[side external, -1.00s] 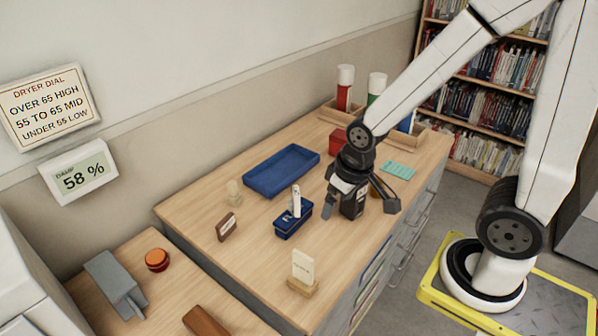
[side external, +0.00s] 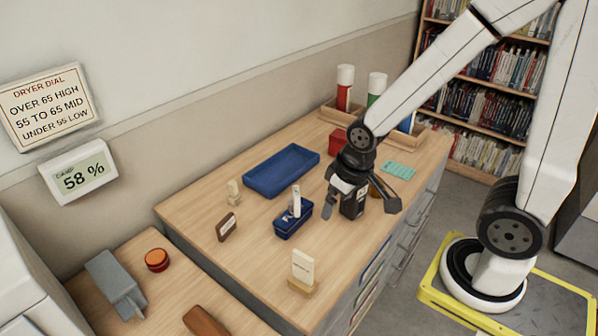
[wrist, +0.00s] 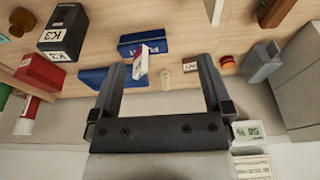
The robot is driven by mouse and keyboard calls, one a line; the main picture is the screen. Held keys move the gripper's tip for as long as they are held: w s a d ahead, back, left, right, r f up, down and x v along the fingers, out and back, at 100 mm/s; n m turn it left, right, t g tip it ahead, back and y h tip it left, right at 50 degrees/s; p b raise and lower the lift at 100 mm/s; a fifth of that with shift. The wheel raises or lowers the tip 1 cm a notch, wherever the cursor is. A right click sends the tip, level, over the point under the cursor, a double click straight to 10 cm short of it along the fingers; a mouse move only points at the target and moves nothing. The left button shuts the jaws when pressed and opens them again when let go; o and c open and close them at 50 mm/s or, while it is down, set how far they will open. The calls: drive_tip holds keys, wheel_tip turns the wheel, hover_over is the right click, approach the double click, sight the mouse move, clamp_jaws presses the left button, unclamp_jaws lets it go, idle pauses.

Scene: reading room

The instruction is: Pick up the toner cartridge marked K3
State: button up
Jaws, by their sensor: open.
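A black box-shaped cartridge (wrist: 68,18) stands upright in the wrist view, with white labels that seem to read K3, though the small tilted print is hard to be sure of. In the side view the black cartridge (side external: 352,207) stands on the desk below my gripper, partly covered by it. A red box (wrist: 38,74) with a similar white label stands beside it; in the side view the red box (side external: 337,142) is behind my wrist. My gripper (wrist: 160,78) is open and empty; the black cartridge lies left of both fingers in the wrist view. My gripper (side external: 361,209) shows in the side view too.
A blue tray (side external: 282,170) lies left of my gripper, and a small blue box (side external: 292,222) holds an upright white piece. A cream card (side external: 303,265) stands near the front edge. Red and green cylinders stand in a wooden rack at the back. A display (side external: 79,172) reads 58 %.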

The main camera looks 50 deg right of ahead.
drive_tip(key=m+t+h, duration=0.1)
drive_tip(key=t, duration=0.8)
approach(356, 195)
drive_tip(key=x, duration=0.5)
drive_tip(key=shift+w+d+f, duration=0.1)
drive_tip(key=shift+w+f, duration=0.1)
drive_tip(key=shift+s+d+r+m+t+h, duration=0.25)
drive_tip(key=shift+d+r+t+h, duration=0.1)
drive_tip(key=shift+d+t, duration=0.1)
drive_tip(key=shift+s+d+r+m+t+h, duration=0.25)
drive_tip(key=shift+d+r+t+h, duration=0.1)
drive_tip(key=shift+d+t, duration=0.15)
drive_tip(key=shift+x, duration=1.35)
